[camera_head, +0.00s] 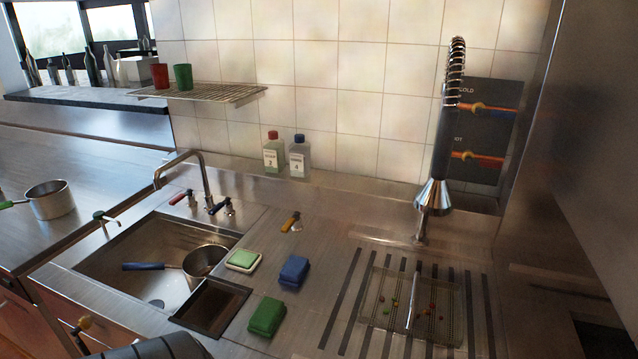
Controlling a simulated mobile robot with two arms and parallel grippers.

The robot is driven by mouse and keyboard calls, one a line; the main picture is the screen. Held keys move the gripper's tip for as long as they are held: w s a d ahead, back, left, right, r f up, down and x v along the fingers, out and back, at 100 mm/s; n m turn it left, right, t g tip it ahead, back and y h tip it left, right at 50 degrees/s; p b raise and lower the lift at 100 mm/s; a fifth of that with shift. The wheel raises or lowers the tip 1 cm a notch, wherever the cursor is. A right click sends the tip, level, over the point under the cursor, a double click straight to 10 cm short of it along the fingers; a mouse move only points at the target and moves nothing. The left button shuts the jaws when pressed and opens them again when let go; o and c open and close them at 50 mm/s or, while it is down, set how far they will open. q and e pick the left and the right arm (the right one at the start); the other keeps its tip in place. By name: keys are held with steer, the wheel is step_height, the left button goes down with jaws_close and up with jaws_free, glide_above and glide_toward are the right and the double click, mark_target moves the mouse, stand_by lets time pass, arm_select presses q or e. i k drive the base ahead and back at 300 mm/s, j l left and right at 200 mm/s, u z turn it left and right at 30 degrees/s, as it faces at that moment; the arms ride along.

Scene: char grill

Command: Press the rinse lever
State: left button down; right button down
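A pre-rinse sprayer (435,195) with a coiled spring hose hangs above the drainboard at the right. No lever is marked as the rinse lever. A small lever with an orange-yellow handle (291,221) stands on the counter right of the sink. Another orange-tipped lever (83,323) shows at the sink's front edge, lower left. The wall panel (490,130) carries two orange-handled levers marked for cold and hot, the upper one (480,107) and the lower one (476,155). Neither gripper shows; a dark rounded part at the bottom left seems to be mine.
The sink (115,262) holds a blue-handled pot (203,262) and has a tall faucet (190,160). A green sponge (267,315) and a blue sponge (293,271) lie on the counter. A clear tray (375,300) with small colored bits sits on the ribbed drainboard.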

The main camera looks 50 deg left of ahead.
mark_target(291, 221)
steer(key=u, duration=1.8)
